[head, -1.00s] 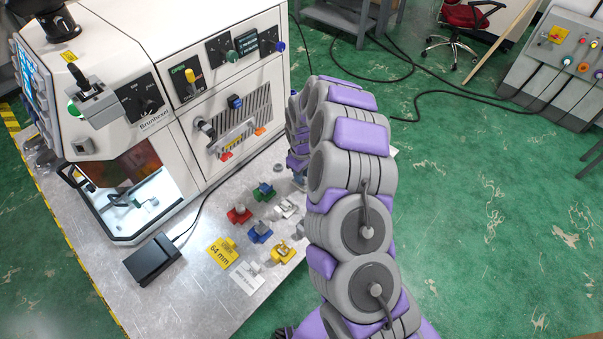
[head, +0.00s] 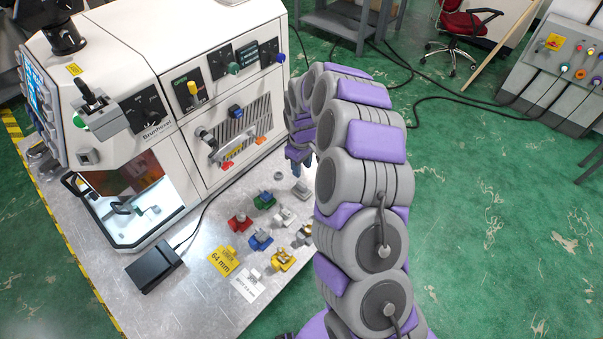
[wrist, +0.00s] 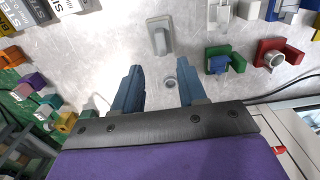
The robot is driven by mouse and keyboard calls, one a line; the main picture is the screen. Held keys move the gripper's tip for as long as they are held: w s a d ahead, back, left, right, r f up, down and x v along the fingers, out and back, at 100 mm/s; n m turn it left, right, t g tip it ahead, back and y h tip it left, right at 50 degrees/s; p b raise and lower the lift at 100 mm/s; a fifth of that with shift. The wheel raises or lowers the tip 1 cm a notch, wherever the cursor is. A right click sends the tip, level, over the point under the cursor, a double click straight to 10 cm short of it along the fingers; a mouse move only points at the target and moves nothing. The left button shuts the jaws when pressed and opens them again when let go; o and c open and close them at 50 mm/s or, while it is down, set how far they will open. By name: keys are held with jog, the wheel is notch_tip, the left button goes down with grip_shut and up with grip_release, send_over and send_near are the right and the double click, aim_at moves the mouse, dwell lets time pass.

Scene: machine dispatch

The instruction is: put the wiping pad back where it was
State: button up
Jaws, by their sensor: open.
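A light grey block with a raised grip (wrist: 160,36), which may be the wiping pad, lies on the metal table in the wrist view. It also shows in the head view (head: 300,188), just below my gripper (head: 298,166). In the wrist view my gripper (wrist: 157,82) is open, with nothing between its two blue-grey fingers. The grey block lies beyond the fingertips and apart from them. A small grey ring (wrist: 169,82) lies on the table and shows between the fingers.
A green holder with a blue piece (head: 265,200), a red holder (head: 239,221) and several other fixtures stand near the block on the table (head: 200,290). The white machine (head: 215,80) rises behind. A black pedal box (head: 155,266) with a cable lies at the left.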

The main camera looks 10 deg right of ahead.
jog(key=s+a+r+m, duration=0.2)
jog(key=s+a+r, duration=0.1)
jog(key=s+r, duration=1.6)
jog(key=s+d+r+m+g, duration=0.1)
jog(key=s+m, duration=0.1)
jog(key=s, duration=0.9)
jog(key=s+d+r+m, duration=0.2)
jog(key=s+m, duration=0.1)
jog(key=s, duration=0.9)
jog(key=shift+s+g, duration=0.15)
jog(key=shift+g, duration=0.25)
